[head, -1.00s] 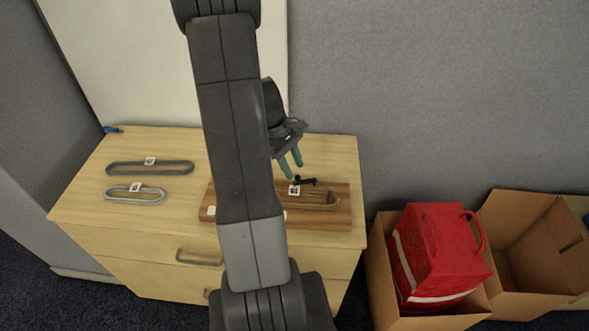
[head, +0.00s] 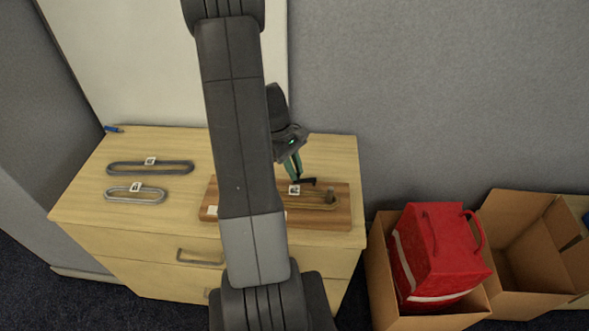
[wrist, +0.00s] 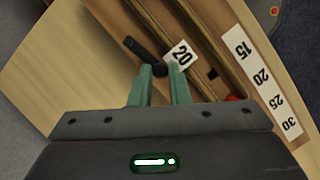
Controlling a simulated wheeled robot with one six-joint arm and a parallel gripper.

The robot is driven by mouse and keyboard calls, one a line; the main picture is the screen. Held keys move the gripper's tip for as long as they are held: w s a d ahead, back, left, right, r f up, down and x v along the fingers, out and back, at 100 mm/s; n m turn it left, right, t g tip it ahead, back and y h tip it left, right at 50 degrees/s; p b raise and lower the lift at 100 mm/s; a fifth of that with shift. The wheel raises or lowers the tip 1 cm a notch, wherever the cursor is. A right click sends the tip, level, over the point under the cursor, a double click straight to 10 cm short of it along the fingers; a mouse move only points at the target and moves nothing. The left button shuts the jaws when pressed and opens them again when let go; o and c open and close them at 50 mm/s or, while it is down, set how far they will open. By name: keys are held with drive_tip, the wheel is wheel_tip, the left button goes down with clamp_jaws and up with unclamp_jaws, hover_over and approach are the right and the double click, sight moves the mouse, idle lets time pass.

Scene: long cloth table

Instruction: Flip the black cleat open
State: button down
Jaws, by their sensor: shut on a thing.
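The black cleat (head: 309,182) sits on the wooden board (head: 342,213) near its back edge. It also shows in the wrist view (wrist: 143,52) as a dark bar pointing up and left from the fingertips. My gripper (head: 297,178) has its green fingers down at the left end of the cleat. In the wrist view my gripper (wrist: 161,70) is shut on the near end of the cleat, with a narrow gap between the fingers. My fingers hide part of that end.
A white tag (wrist: 181,54) marked 20 lies beside the cleat. A number strip (wrist: 261,82) runs along the board. Two oval loops, dark (head: 150,168) and light (head: 135,194), lie left on the table (head: 85,200). A red bag (head: 435,250) stands in a box at right.

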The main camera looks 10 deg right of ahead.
drive_tip(key=shift+w+d+m+g+y, duration=0.25)
drive_tip(key=shift+w+m, duration=0.25)
drive_tip(key=shift+m, duration=0.5)
drive_tip(key=c, duration=1.4)
unclamp_jaws()
drive_tip(key=shift+a, duration=0.1)
drive_tip(key=v, duration=1.3)
drive_tip(key=shift+w+r+b, duration=0.2)
drive_tip(key=shift+r+b, duration=0.15)
drive_tip(key=shift+r, duration=0.05)
